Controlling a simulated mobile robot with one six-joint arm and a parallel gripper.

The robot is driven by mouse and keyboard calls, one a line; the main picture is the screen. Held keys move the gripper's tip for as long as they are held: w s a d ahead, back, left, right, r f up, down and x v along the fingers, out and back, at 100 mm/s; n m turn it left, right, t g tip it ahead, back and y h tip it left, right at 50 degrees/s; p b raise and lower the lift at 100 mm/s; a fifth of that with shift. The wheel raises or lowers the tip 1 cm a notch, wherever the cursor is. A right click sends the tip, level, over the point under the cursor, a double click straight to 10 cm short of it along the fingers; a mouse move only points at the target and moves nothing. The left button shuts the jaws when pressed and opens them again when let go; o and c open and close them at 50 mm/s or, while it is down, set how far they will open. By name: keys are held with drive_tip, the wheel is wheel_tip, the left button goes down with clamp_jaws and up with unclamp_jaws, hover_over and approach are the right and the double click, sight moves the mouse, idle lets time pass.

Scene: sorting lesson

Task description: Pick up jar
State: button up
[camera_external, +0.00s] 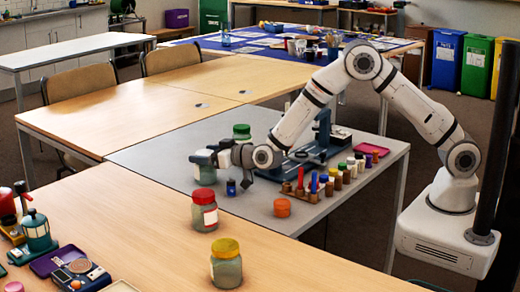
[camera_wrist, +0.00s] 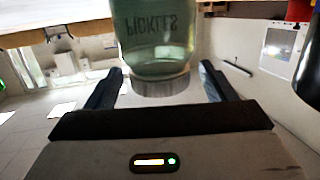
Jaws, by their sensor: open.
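A greenish glass jar (camera_wrist: 158,45) with a grey metal lid and the word PICKLES stands out between my fingers in the wrist view, where it appears upside down. In the outside view this jar (camera_external: 205,175) stands at the left side of the grey table, its top partly hidden by my gripper (camera_external: 207,158). My gripper (camera_wrist: 160,88) is open, with one dark finger on each side of the lid. Other jars have a green lid (camera_external: 241,131), red lid (camera_external: 204,212) and yellow lid (camera_external: 226,265).
Bare table lies between the jars.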

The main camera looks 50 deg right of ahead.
drive_tip(key=shift+x, duration=1.25)
drive_tip(key=shift+c, duration=0.5)
drive_tip(key=c, duration=1)
